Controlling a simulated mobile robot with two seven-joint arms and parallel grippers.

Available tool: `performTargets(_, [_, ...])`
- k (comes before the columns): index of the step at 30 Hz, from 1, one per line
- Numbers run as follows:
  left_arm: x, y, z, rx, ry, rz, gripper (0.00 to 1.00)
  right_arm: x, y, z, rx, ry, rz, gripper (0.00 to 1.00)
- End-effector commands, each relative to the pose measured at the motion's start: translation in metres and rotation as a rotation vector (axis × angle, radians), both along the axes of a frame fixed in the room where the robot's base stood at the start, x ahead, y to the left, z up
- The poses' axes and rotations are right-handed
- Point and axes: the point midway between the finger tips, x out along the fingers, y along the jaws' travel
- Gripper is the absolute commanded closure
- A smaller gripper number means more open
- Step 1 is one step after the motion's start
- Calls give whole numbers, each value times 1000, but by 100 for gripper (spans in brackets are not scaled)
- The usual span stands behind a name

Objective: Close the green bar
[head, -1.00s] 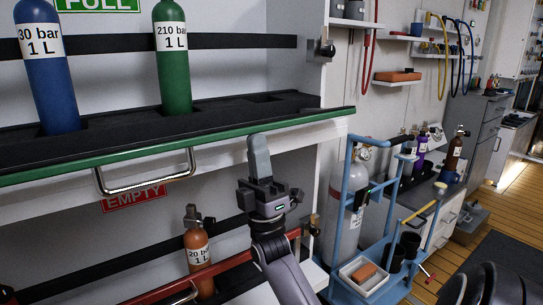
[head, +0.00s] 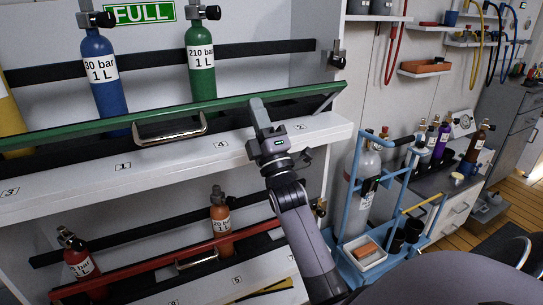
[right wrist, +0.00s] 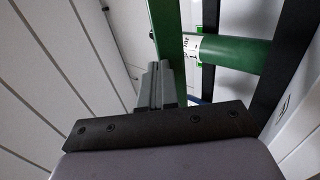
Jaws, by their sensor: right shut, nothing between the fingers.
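The green bar (head: 75,132) with its metal handle (head: 170,133) runs along the front of the upper shelf. It stands raised above the white shelf edge, in front of the blue bottle (head: 105,75) and the green bottle (head: 200,62). My right gripper (head: 259,112) is shut and empty, its fingertips at the bar's right part. In the right wrist view the shut fingers (right wrist: 155,88) are up against or very close to the green bar (right wrist: 167,30); contact is hard to tell. The green bottle (right wrist: 230,52) lies beyond it. My left gripper is out of view.
A metal latch (head: 336,56) sits on the cabinet's right post. A blue trolley (head: 352,205) with a grey cylinder stands close right of my arm.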

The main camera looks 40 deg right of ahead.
Motion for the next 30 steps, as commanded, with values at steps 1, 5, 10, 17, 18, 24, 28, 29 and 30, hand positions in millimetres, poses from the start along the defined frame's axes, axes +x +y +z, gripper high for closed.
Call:
performTargets(1, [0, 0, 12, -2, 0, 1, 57, 8, -1, 14, 2, 3, 1, 100])
performTargets(5, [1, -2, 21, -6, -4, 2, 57, 25, -5, 28, -1, -2, 0, 100])
performTargets(10, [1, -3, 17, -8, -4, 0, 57, 45, -11, 43, -2, -7, 0, 100])
performTargets(17, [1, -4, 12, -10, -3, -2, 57, 73, -19, 60, -1, -3, 0, 100])
performTargets(18, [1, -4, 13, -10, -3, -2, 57, 78, -20, 63, 0, -3, 1, 100])
performTargets(24, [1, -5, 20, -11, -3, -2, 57, 96, -26, 71, 3, 12, -1, 100])
performTargets(28, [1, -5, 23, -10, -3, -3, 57, 105, -28, 73, 18, 69, -1, 100])
performTargets(29, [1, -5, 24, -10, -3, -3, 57, 106, -29, 73, 20, 79, -1, 100])
performTargets(30, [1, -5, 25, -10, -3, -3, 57, 108, -29, 73, 23, 91, -1, 100])
